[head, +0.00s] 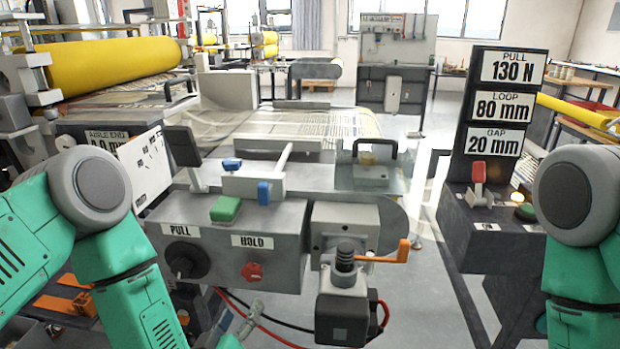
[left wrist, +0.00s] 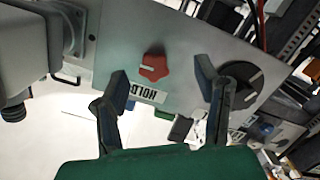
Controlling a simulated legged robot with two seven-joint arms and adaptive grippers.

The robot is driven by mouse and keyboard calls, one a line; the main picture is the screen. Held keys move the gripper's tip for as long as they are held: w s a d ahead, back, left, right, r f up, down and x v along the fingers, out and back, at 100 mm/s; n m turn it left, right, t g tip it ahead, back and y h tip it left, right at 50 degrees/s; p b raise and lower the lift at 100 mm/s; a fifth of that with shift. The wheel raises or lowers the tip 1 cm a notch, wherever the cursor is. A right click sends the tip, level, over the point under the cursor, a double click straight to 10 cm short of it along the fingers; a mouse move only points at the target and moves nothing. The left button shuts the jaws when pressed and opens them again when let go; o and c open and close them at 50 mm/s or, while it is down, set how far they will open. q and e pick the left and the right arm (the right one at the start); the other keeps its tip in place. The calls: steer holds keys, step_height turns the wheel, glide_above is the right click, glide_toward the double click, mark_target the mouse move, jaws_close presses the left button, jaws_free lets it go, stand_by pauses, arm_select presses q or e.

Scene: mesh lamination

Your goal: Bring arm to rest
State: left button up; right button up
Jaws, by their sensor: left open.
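My left arm (head: 120,270), green with a grey joint, comes in from the left in the head view. My left gripper (left wrist: 162,78) is open and empty in the left wrist view, its two dark fingers apart in front of the control panel. The red HOLD knob (left wrist: 154,67) shows between the fingers, and the black PULL knob (left wrist: 242,82) lies beyond the right finger. In the head view the gripper is low, below the panel (head: 218,255), and only partly visible. My right arm (head: 580,215) stands at the right edge; its gripper is out of view.
The panel carries a green button (head: 225,208) and a red knob (head: 252,271). An orange-handled crank (head: 392,252) juts out at its right. A sign post reads 130 N, 80 mm and 20 mm (head: 505,105). Yellow rollers (head: 110,64) stand back left. Floor shows between the machine and post.

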arm_select(q)
steer(key=s+f+m+g+h, duration=0.1)
steer(key=s+f+m+g, duration=0.2)
steer(key=s+f+g, duration=0.3)
steer(key=s+a+f+m+g, duration=0.1)
steer(key=s+a+f+g, duration=0.1)
steer(key=s, duration=0.5)
steer(key=s+a+f+m+g+y, duration=0.1)
steer(key=s+a+f+g, duration=0.2)
steer(key=s, duration=0.4)
steer(key=s+a+f+m+g+y, duration=0.1)
steer(key=s+a+f+g, duration=0.1)
steer(key=s+a+g, duration=0.3)
steer(key=s+a, duration=0.1)
steer(key=s, duration=0.2)
steer(key=shift+f+p, duration=0.2)
steer(key=shift+p, duration=0.15)
steer(key=shift+w, duration=0.1)
